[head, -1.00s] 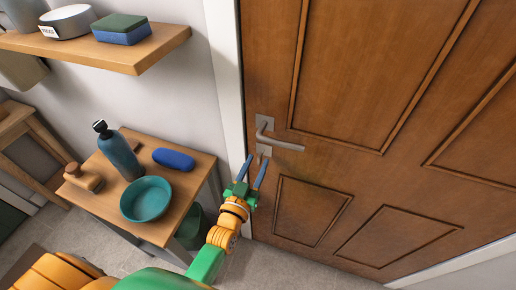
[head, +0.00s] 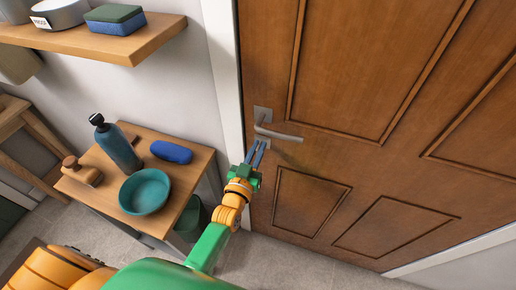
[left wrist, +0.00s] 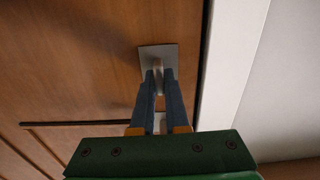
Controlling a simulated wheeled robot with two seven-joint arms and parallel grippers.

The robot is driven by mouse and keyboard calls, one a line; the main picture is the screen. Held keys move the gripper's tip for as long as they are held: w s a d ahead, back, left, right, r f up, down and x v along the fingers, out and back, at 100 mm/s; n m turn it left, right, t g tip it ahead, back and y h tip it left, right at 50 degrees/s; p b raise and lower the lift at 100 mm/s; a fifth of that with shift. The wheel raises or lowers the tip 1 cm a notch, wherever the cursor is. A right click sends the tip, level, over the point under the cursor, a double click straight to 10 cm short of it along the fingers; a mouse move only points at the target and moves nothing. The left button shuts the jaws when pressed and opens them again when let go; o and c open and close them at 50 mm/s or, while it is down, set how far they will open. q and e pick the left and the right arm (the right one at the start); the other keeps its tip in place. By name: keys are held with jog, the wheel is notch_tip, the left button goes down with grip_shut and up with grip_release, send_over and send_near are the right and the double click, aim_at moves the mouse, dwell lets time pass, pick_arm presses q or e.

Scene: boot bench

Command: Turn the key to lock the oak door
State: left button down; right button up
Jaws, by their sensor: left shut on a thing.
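The oak door (head: 360,160) fills the right of the head view and looks closed. Its metal lever handle (head: 279,134) sticks out level to the right. My left gripper (head: 257,147) is at the lock just below the handle, its two dark fingers close together. In the left wrist view the fingertips (left wrist: 160,74) are at a square metal lock plate (left wrist: 147,55), shut on a small light piece, the key (left wrist: 160,87). The fingers hide most of the key, so its turn angle cannot be told. My right gripper is not in view.
A small wooden table (head: 188,215) left of the door holds a teal bowl (head: 145,192), a bottle (head: 119,150), a blue case (head: 171,152) and a brush (head: 82,171). A shelf (head: 130,42) is above. A green bin (head: 191,219) stands near the table.

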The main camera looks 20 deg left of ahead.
pick_arm(q)
jog(key=n, duration=0.4)
jog(key=shift+a+f, duration=0.1)
jog(key=shift+a, duration=0.1)
jog(key=n, duration=0.3)
jog(key=shift+a+f+n, duration=0.1)
jog(key=shift+n, duration=0.3)
jog(key=shift+a+f+n+b, duration=0.15)
jog(key=shift+n+b, duration=0.45)
jog(key=shift+n, duration=1.65)
jog(key=shift+f+n+b, duration=0.15)
jog(key=shift+n+b, duration=0.4)
jog(key=shift+n, duration=1.7)
jog(key=c, duration=0.9)
grip_release()
jog(key=shift+w, duration=0.1)
